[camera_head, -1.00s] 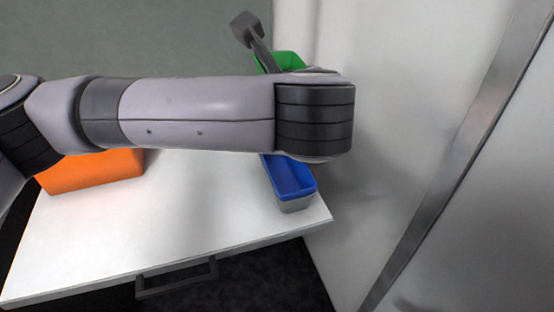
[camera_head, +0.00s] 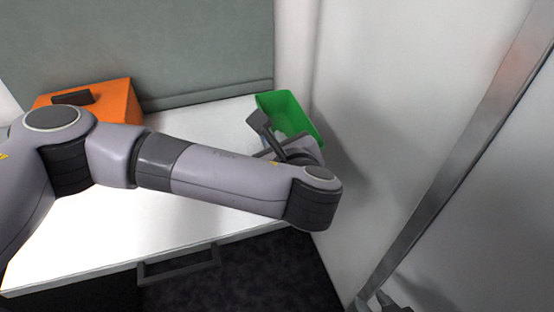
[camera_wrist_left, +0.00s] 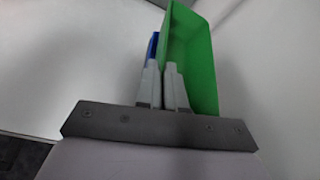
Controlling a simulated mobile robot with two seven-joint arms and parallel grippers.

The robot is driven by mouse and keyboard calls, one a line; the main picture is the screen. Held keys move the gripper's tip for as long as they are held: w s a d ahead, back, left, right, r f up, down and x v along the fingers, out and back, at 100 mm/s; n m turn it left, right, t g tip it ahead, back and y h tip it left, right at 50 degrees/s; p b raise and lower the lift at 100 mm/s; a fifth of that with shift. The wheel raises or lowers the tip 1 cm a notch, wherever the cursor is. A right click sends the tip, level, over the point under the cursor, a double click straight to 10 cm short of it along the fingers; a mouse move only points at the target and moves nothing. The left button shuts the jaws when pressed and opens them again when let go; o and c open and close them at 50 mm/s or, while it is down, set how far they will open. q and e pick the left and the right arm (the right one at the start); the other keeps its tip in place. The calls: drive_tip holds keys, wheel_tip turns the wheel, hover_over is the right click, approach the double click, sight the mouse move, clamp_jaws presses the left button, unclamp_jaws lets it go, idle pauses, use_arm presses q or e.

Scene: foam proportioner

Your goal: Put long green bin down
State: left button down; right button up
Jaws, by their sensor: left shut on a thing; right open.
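The long green bin (camera_head: 290,112) is at the far right corner of the white table, close to the wall, in the head view. My left gripper (camera_wrist_left: 165,68) is shut on a wall of the green bin (camera_wrist_left: 192,58) in the left wrist view, one finger on each side. In the head view the arm partly hides the bin's near end, and I cannot tell whether its bottom touches the table. My right gripper (camera_head: 376,299) shows only as a dark tip at the bottom edge, away from the bin; it is open.
A blue bin (camera_wrist_left: 152,46) shows as a sliver beside the green bin in the left wrist view. An orange box (camera_head: 118,98) stands at the table's back left. A wall (camera_head: 350,150) borders the table's right side. The white tabletop (camera_head: 195,125) has bare room in the middle.

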use_arm(q)
drive_tip(key=shift+s+f, duration=0.1)
drive_tip(key=shift+f, duration=2.25)
drive_tip(key=c, duration=1.4)
unclamp_jaws()
drive_tip(key=shift+o, duration=0.8)
drive_tip(key=shift+s+f, duration=0.1)
drive_tip(key=shift+f, duration=0.05)
drive_tip(key=p+v, duration=0.5)
drive_tip(key=v, duration=0.7)
drive_tip(key=shift+r, duration=0.25)
